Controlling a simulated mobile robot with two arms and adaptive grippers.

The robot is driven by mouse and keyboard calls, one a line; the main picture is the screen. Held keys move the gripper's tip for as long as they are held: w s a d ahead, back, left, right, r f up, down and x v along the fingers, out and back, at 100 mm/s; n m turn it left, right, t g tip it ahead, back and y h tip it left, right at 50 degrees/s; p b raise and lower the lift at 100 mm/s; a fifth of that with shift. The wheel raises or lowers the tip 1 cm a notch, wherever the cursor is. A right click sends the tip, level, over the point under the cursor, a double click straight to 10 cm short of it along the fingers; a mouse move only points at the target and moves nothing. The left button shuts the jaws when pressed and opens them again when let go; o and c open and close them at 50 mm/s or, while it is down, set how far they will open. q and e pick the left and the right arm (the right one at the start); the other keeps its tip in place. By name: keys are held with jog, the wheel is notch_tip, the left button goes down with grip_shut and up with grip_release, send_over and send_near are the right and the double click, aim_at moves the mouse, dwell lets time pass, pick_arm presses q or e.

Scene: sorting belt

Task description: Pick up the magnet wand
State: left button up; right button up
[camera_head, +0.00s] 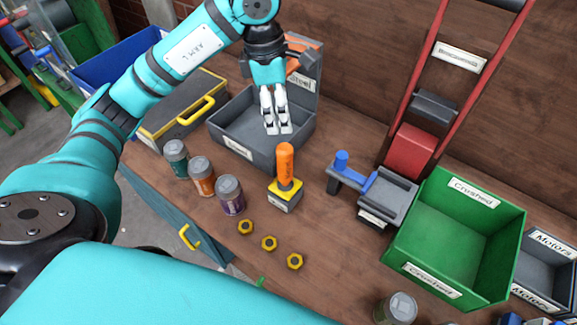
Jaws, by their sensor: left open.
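The magnet wand (285,165) appears to be the orange-handled tool standing upright on a yellow and grey base (285,195) in the middle of the wooden bench. My left gripper (278,128) hangs from the arm that comes in from the left. Nothing shows between the fingers. My right gripper is out of the picture.
Several lidded jars, including a purple one (230,195), stand left of the wand. Yellow nuts (269,243) lie in front. A blue-handled press (385,198) and a green Crushed bin (450,235) stand right. A yellow-trimmed black case (180,110) is at the back left.

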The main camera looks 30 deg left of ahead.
aim_at(286, 162)
pick_arm(q)
jog(key=shift+a+f, duration=0.15)
jog(key=shift+f, duration=0.25)
jog(key=f+p, duration=0.1)
jog(key=f, duration=0.2)
jog(key=d+f+p, duration=0.1)
jog(key=f, duration=0.3)
jog(key=f+p, duration=0.1)
jog(key=f, duration=0.3)
jog(key=shift+w+d, duration=0.15)
jog(key=f, duration=0.1)
jog(key=f+p, duration=0.2)
jog(key=f, duration=0.1)
jog(key=shift+s+d, duration=0.25)
jog(key=shift+w+f+p, duration=0.1)
jog(key=shift+f+p, duration=0.2)
jog(key=shift+f, duration=0.3)
grip_shut()
